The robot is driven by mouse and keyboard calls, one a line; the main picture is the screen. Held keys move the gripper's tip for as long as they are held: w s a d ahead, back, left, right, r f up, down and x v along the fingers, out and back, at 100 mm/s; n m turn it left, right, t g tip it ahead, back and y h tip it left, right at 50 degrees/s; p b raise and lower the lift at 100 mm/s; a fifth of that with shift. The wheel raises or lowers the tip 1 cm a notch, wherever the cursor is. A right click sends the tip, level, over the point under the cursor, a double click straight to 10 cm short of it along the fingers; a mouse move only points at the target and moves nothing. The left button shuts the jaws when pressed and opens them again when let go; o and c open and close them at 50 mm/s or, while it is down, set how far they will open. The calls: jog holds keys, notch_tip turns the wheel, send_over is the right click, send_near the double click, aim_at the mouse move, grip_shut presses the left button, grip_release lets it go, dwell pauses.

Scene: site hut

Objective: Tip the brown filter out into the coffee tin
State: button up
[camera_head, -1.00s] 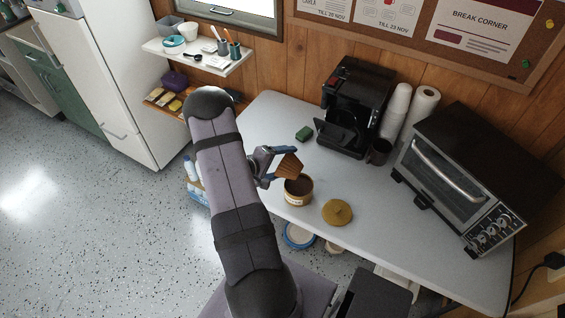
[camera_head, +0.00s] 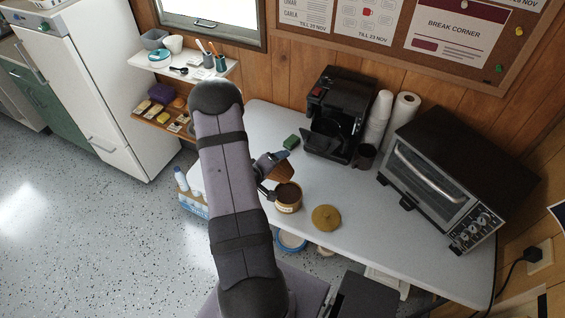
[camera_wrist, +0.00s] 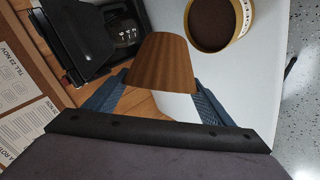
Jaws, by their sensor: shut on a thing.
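My gripper (camera_head: 268,172) is shut on the brown fluted filter (camera_head: 281,173), just above and behind the coffee tin. In the wrist view the filter (camera_wrist: 160,62) sits between the two blue fingers, its narrow end toward the picture top and its wide end toward my gripper. The filter is tilted; its inside is hidden. The coffee tin (camera_head: 288,207) stands open on the table. The wrist view shows the tin (camera_wrist: 244,14) with dark brown content, to the right of the filter and apart from it in the picture.
A mustard-coloured round lid (camera_head: 326,217) lies right of the tin on the pale table (camera_head: 365,230). White cup stacks and a toaster oven (camera_head: 440,165) stand to the right.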

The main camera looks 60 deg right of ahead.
aim_at(285, 167)
jog(key=shift+m, duration=0.5)
jog(key=shift+s, duration=0.1)
jog(key=shift+b, duration=0.3)
jog(key=shift+s+r+m+t+b, duration=0.25)
jog(key=shift+s+m+t+b, duration=0.3)
jog(key=shift+b, duration=0.35)
jog(key=shift+s+r+m+t+b, duration=0.45)
jog(key=shift+s+m+t+b, duration=0.1)
jog(key=shift+t+b, duration=0.2)
jog(key=t+b, duration=0.1)
jog(key=s+m+t+b, duration=0.1)
jog(key=b, duration=0.1)
jog(key=shift+s+r+m, duration=0.15)
jog(key=shift+s+m, duration=0.15)
jog(key=shift+s+r+m+t+h+b, duration=0.35)
jog(key=shift+s+m+t+b, duration=0.35)
jog(key=shift+t+b, duration=0.45)
jog(key=shift+r, duration=0.1)
